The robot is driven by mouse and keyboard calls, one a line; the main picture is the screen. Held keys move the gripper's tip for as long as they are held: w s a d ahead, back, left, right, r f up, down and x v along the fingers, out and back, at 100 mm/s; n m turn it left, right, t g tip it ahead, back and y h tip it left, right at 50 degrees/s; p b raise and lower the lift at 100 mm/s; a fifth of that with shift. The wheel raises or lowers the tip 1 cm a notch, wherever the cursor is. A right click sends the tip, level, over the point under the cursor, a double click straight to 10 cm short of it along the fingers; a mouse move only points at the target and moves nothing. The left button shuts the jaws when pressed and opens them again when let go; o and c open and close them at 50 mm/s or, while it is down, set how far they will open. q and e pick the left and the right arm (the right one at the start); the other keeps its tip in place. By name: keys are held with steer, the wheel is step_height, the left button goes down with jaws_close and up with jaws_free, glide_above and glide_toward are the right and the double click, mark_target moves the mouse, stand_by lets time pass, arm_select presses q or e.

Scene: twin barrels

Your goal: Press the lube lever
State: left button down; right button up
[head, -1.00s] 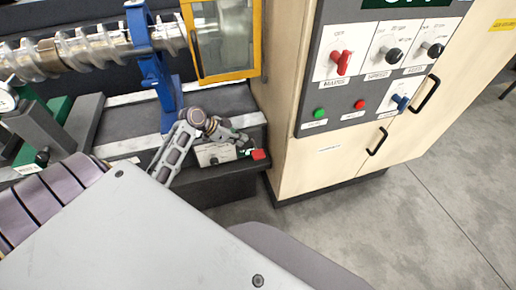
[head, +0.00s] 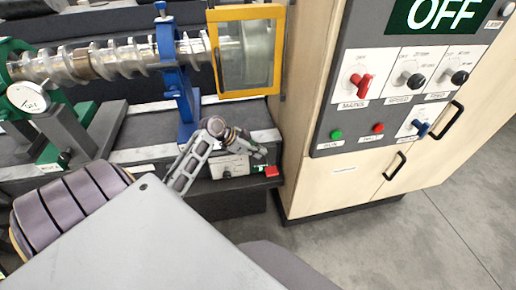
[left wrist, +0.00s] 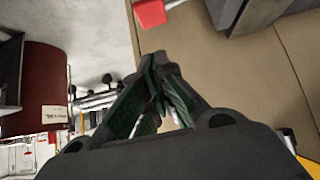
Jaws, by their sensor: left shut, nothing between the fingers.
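The lube lever's red tip (head: 271,171) sticks out to the right of a small white-fronted box (head: 229,167) on the machine's front edge. In the left wrist view the red tip (left wrist: 150,13) is at the top, beyond the fingertips. My left gripper (head: 260,153) is shut and empty, just above and slightly left of the red tip in the head view. A gap shows between the fingertips (left wrist: 160,57) and the red tip in the wrist view. The lever's rod is mostly hidden in the head view. My right gripper is not in view.
A wooden cabinet (head: 322,190) with knobs and an OFF display (head: 437,13) stands right of the lever. A yellow-framed guard (head: 282,55) and a blue workpiece rest (head: 187,100) are behind my arm. Grey floor (head: 400,250) is clear at lower right.

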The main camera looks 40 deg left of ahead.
arm_select(q)
glide_above(269, 176)
steer(key=w, duration=0.2)
steer(key=f, duration=0.3)
steer(key=a+f, duration=0.1)
steer(key=f, duration=0.1)
steer(key=shift+w+f+p, duration=0.15)
steer(key=shift+f+p, duration=0.05)
steer(key=shift+p, duration=0.1)
step_height(269, 176, down, 3)
steer(key=shift+w+d+r, duration=0.1)
steer(key=shift+f, duration=0.75)
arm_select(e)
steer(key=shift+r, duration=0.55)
arm_select(q)
steer(key=shift+f, duration=0.1)
